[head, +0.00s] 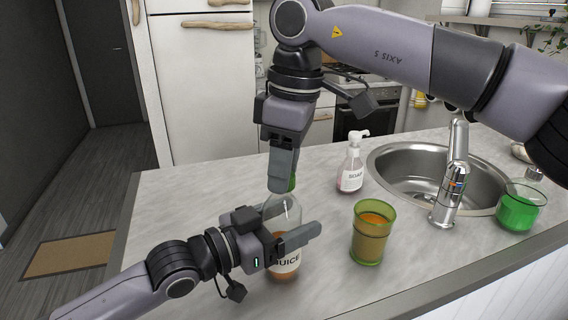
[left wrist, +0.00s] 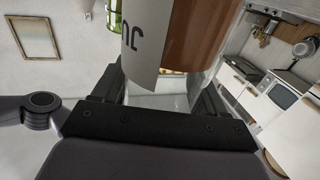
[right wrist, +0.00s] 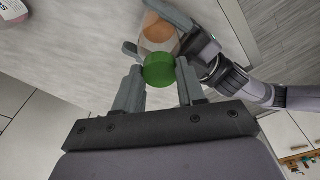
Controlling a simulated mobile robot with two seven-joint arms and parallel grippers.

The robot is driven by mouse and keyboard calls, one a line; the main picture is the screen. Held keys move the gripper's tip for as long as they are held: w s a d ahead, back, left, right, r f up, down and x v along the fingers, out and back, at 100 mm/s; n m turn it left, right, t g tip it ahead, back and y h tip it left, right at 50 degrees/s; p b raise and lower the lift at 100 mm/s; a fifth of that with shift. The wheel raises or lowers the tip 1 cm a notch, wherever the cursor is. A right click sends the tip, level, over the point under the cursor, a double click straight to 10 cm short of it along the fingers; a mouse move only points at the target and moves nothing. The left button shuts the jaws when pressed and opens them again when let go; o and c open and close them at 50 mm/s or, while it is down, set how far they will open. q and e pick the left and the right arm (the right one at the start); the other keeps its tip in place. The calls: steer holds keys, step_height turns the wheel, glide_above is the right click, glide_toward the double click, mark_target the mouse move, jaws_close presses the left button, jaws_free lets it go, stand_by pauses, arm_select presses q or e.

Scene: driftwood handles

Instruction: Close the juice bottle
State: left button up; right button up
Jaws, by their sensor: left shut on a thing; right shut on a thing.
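The juice bottle (head: 284,212) stands upright on the counter, clear with orange-brown juice low inside and a white label. My left gripper (head: 296,240) is shut around its body. The left wrist view shows the bottle (left wrist: 192,45) between the fingers. My right gripper (head: 284,182) points down from above, shut on the green cap (head: 292,183). In the right wrist view the cap (right wrist: 159,70) sits between the fingertips, in line with the bottle (right wrist: 158,38) behind it. The cap is at the bottle's mouth; whether it is seated cannot be told.
A green glass (head: 373,233) with an orange drink stands right of the bottle. A soap dispenser (head: 351,165) stands behind, near the sink (head: 392,158) and tap (head: 452,185). A green-filled container (head: 518,208) is at the far right. The counter's left part (head: 180,205) is clear.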

stand_by(0.3)
steer(key=o, duration=1.1)
steer(key=shift+r, duration=2.25)
steer(key=shift+c, duration=0.4)
